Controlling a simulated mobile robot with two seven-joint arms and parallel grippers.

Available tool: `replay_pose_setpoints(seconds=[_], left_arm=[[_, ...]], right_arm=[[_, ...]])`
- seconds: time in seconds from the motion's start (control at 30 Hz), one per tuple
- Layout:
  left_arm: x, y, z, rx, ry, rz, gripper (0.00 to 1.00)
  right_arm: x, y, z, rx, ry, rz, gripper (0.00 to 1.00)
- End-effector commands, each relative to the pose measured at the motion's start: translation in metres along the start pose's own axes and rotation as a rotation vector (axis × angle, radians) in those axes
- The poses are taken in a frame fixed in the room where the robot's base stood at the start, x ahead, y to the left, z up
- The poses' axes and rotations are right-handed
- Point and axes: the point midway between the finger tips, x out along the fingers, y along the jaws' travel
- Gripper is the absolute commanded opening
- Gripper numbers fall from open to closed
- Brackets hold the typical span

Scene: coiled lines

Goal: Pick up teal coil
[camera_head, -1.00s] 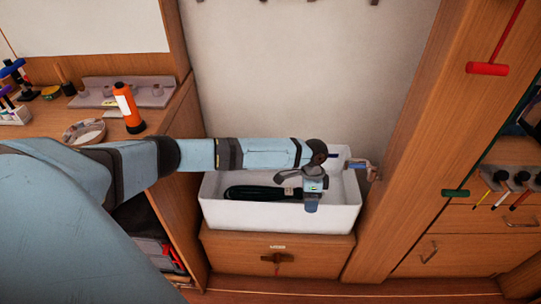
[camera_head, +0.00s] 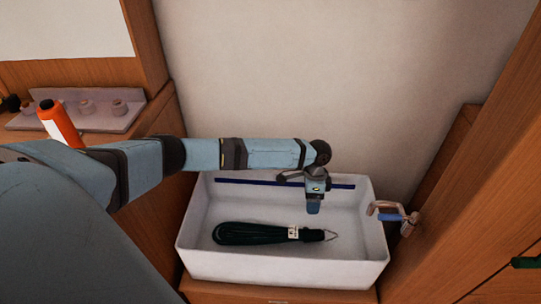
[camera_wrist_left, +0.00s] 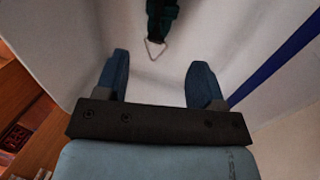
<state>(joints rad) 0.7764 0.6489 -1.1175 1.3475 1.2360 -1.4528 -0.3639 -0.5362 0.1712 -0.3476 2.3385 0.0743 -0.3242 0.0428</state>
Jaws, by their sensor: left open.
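A dark teal coil (camera_head: 250,234), long and bound, lies on the floor of a white bin (camera_head: 280,270). It has a pale tag and a metal loop at its right end. My left gripper (camera_head: 315,206) is open and empty over the bin, behind the coil's right end in the picture. In the left wrist view the gripper's two fingers (camera_wrist_left: 158,78) stand apart, and the coil's tag end (camera_wrist_left: 162,18) with its loop shows just beyond them. The fingers do not enclose the coil. My right gripper is not in view.
The bin walls stand around the coil. A blue strip (camera_head: 230,182) runs along the bin's back wall. A clamp-like metal piece with a blue part (camera_head: 393,216) is at the bin's right side. An orange bottle (camera_head: 58,124) stands on the left counter.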

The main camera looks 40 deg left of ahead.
Motion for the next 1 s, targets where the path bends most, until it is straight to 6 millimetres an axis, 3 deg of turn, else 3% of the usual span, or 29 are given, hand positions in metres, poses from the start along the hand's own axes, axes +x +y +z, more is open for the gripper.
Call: replay_pose_setpoints(seconds=[0.17, 0.5, 0.63, 0.83, 1.0], left_arm=[[0.019, -0.002, 0.0, 0.001, 0.0, 0.001, 0.63], [0.081, -0.002, 0.0, 0.0, 0.0, 0.0, 0.63], [0.091, -0.002, 0.0, 0.0, 0.001, 0.0, 0.63], [0.112, -0.002, 0.003, 0.001, -0.001, 0.0, 0.63], [0.137, -0.001, 0.005, 0.001, 0.0, 0.0, 0.63]], right_arm=[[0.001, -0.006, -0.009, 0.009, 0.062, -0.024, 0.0], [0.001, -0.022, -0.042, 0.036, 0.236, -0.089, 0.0], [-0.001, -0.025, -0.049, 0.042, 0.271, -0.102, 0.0], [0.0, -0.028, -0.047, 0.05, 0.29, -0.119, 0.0], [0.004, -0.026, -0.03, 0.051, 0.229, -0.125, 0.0]])
